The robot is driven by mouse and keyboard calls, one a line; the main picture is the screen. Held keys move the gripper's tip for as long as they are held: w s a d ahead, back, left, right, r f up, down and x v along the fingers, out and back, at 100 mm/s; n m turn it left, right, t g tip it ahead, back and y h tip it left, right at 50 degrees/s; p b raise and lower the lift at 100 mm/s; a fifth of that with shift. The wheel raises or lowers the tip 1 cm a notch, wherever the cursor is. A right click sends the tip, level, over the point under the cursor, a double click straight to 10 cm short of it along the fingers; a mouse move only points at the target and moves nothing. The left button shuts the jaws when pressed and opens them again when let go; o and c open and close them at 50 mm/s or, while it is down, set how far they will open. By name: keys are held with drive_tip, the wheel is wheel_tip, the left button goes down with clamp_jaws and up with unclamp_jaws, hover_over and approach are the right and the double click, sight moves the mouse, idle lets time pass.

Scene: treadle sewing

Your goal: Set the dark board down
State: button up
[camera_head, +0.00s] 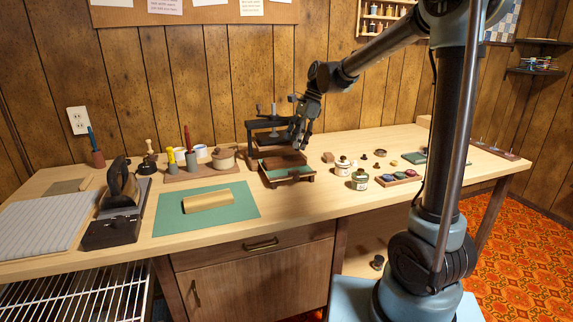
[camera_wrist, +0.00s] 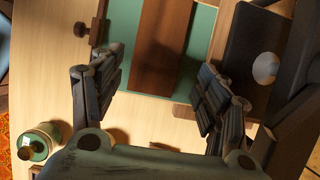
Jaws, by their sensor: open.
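The dark board (camera_wrist: 163,45) is a reddish-brown strip in the wrist view. It appears to lie flat on a green surface (camera_wrist: 204,25), which shows on both sides of it. In the head view the board (camera_head: 283,160) is small, on the low wooden bed (camera_head: 291,179) in front of the black press (camera_head: 263,128). My gripper (camera_head: 299,138) is above the bed's right part, pointing down. In the wrist view my gripper (camera_wrist: 158,78) is open, with one finger on each side of the board and a visible gap at each. The board's far end is cut off there.
Ink jars (camera_head: 360,179) and a tray of coloured pads (camera_head: 398,178) stand right of the bed. A tool rack (camera_head: 200,172) stands left of it. A green mat (camera_head: 240,212) holds a tan roll (camera_head: 207,201). Bare tabletop lies in front of the bed.

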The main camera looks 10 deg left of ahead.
sight(286, 159)
drive_tip(key=shift+x, duration=3.6)
drive_tip(key=shift+s+a+r, duration=0.1)
drive_tip(key=shift+s+a, duration=0.05)
drive_tip(key=shift+a, duration=0.05)
drive_tip(key=shift+c, duration=0.3)
drive_tip(key=c, duration=0.9)
